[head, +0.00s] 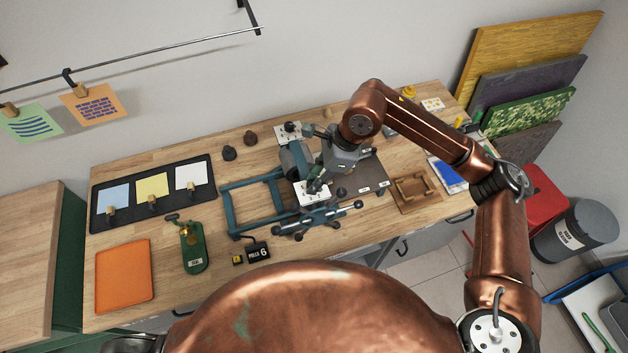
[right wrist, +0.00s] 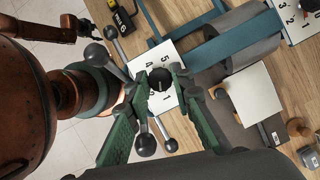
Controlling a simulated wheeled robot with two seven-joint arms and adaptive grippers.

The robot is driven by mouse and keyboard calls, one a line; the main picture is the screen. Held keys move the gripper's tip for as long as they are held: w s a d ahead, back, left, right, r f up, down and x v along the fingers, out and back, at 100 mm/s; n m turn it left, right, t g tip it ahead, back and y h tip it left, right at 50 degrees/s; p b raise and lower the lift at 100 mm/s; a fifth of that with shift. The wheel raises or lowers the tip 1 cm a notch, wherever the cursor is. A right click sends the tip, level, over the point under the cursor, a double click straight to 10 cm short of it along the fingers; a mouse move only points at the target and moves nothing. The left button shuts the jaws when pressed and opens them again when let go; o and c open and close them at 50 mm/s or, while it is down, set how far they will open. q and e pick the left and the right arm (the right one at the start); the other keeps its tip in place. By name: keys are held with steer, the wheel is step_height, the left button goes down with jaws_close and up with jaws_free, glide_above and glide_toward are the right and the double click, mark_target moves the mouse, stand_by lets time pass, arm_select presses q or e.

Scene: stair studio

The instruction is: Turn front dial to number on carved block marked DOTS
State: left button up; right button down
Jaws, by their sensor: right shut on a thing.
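The front dial (right wrist: 160,79) is a black round knob on a white number plate (right wrist: 166,60) at the near end of the press; 5, 4, 2 and 1 can be read around it. My right gripper (right wrist: 157,82) comes down from above, its green-padded fingers on either side of the knob, shut on it. In the head view my right gripper (head: 313,186) is over the front plate (head: 310,199) and hides most of the dial. Which number the dial points to is not clear. I cannot make out a carved block marked DOTS.
The blue press frame (head: 250,205) with a grey roller (head: 296,160) stands mid-bench. Its dark ball-ended handles (right wrist: 146,145) are close to my right fingers. The back dial (head: 291,127) is at the press's far end. A black counter (head: 257,250) and green bottle-shaped tool (head: 194,248) stand left.

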steer(key=m+t+b, duration=0.1)
steer(key=m+b, duration=0.2)
steer(key=m, duration=0.1)
steer(key=shift+f+t, duration=0.1)
steer(key=shift+t, duration=0.3)
steer(key=shift+s+a+m+t+h+b, duration=0.15)
steer(key=shift+m+t+b, duration=0.3)
steer(key=shift+m, duration=0.55)
steer(key=shift+d+m+t+h+b, duration=0.2)
steer(key=shift+m+b, duration=0.4)
steer(key=shift+m, duration=0.4)
steer(key=c, duration=1.7)
jaws_free()
steer(key=v, duration=1.2)
